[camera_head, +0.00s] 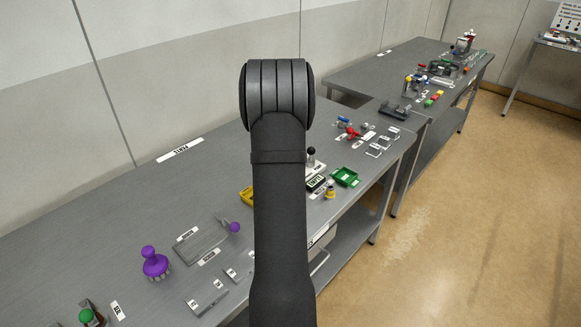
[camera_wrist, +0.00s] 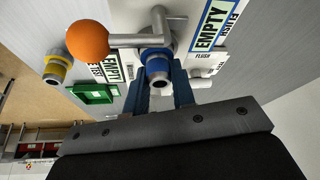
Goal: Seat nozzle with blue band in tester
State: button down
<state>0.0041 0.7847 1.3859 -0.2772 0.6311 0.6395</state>
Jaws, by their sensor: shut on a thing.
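In the wrist view, my gripper (camera_wrist: 163,92) is shut on a grey metal nozzle with a blue band (camera_wrist: 156,57), one blue finger on each side. The nozzle's round open end faces the camera. Behind it is the white tester (camera_wrist: 185,25), with EMPTY and FLUSH labels. A metal lever with an orange ball (camera_wrist: 87,40) crosses just beyond the nozzle. I cannot tell whether the nozzle's hidden far end touches or sits in the tester. In the head view, my arm hides the gripper, the nozzle and part of the tester (camera_head: 313,170).
A nozzle with a yellow band (camera_wrist: 56,69) stands beside the tester. A green tray (camera_head: 345,177) is close by on the right, and a yellow tray (camera_head: 246,196) shows left of my arm. Purple knobbed things (camera_head: 154,262) stand at the front left of the grey bench.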

jog(key=shift+f, duration=0.5)
dwell(1.1)
jog(key=c, duration=0.7)
grip_release()
jog(key=shift+o, duration=0.2)
jog(key=shift+r, duration=3)
jog(key=shift+f, duration=0.1)
jog(key=shift+f, duration=2.9)
